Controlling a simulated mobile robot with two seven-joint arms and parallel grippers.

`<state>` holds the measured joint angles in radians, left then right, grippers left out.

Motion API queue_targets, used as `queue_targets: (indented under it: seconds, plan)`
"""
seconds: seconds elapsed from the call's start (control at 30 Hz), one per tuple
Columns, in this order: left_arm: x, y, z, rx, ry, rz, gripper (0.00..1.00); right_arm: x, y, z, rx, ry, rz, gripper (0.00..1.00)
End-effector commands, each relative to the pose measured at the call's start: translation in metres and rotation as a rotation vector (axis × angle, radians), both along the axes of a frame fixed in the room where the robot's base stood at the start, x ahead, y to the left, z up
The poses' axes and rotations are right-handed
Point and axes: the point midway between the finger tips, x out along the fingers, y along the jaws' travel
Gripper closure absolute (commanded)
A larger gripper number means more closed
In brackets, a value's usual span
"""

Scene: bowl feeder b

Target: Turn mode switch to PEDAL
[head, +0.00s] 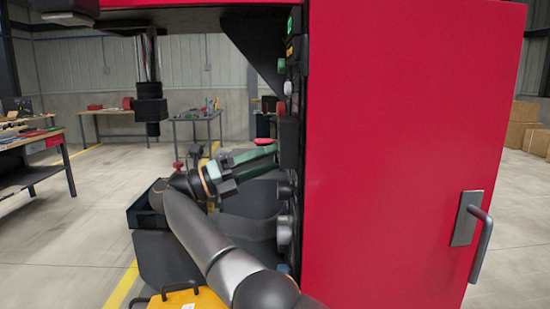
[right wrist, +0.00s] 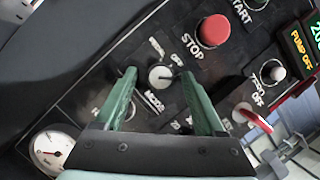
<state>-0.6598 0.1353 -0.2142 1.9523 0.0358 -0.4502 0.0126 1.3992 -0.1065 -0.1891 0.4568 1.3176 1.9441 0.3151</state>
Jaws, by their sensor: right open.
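The mode switch (right wrist: 161,77) is a small pale round knob on the dark control panel (right wrist: 85,75). The word MODE is printed beside it, with small position labels around it. I cannot tell which position it points to. My right gripper (right wrist: 160,74) is open, its two green fingers on either side of the knob in the right wrist view. I cannot tell whether they touch it. In the head view, my right gripper (head: 275,155) reaches the panel on the side of the red cabinet (head: 405,140), and the switch is hidden there. My left gripper is not in view.
A dark press head (head: 151,105) hangs at the left. A yellow item (head: 188,298) stands low in front.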

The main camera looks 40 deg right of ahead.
Motion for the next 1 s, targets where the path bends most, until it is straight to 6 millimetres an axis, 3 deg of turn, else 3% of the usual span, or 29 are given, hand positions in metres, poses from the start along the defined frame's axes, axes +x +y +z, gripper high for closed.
queue_targets:
  seconds: [0.27,0.9,1.0]
  plan:
    - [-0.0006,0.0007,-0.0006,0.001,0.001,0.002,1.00,0.0000,0.0003,0.0002,0.000,0.000,0.000,0.28]
    - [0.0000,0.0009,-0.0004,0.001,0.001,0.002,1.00,0.0000,0.0001,0.0002,0.000,0.000,0.000,0.99]
    - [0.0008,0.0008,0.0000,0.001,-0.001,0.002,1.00,-0.0001,0.0000,0.0002,0.000,0.000,0.000,1.00]
